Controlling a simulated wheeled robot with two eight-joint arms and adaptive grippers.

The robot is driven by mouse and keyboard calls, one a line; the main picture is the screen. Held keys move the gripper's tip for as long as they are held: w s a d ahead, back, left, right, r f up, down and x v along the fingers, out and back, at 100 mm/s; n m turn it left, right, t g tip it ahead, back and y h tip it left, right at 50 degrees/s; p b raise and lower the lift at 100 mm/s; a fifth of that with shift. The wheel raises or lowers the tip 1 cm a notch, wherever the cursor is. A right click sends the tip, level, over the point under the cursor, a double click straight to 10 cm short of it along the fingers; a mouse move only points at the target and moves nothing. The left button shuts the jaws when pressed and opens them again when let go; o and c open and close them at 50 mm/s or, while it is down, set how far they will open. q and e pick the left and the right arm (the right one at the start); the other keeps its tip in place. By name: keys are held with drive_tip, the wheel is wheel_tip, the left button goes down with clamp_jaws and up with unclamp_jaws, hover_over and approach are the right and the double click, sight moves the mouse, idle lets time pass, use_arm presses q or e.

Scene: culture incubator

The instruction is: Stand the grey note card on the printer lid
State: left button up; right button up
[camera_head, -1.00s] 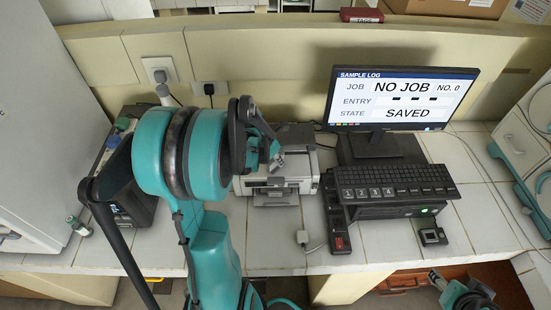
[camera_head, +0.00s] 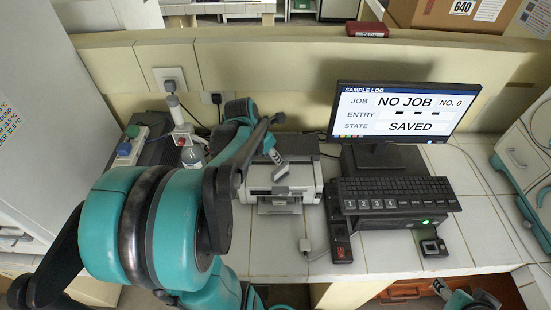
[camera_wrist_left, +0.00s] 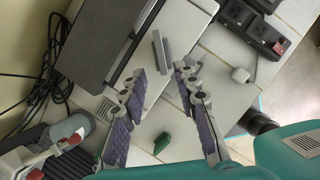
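The grey note card (camera_wrist_left: 161,52) stands on the pale lid of the printer (camera_head: 268,177), seen almost edge-on from above in the left wrist view. In the head view the card (camera_head: 282,173) shows as a small grey shape on the lid. My left gripper (camera_wrist_left: 162,72) is open, its two purple-padded fingers apart, with nothing held between them. The card lies just beyond its fingertips and appears clear of them. In the head view my left arm hides much of that gripper. My right gripper (camera_head: 440,288) is low at the bottom right, partly cut off.
A monitor (camera_head: 405,112) and keyboard (camera_head: 395,194) stand right of the printer, with a black power strip (camera_head: 340,240) between. A bottle (camera_head: 193,158) stands left of the printer. A green object (camera_wrist_left: 161,143) lies below the open fingers in the wrist view. The front counter is mostly clear.

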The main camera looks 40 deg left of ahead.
use_arm(q)
drive_tip(key=s+d+r+m+t, duration=0.1)
drive_tip(key=s+d+r+m, duration=0.1)
drive_tip(key=d+m, duration=0.9)
drive_tip(key=s+d+r+m+t, duration=0.1)
drive_tip(key=s+d+m, duration=0.4)
drive_tip(key=d+m, duration=0.6)
drive_tip(key=r+m, duration=0.1)
drive_tip(key=m, duration=1.2)
drive_tip(key=shift+t, duration=0.3)
wheel_tip(320, 180, down, 13)
drive_tip(key=b, duration=1.3)
drive_tip(key=shift+f, duration=0.2)
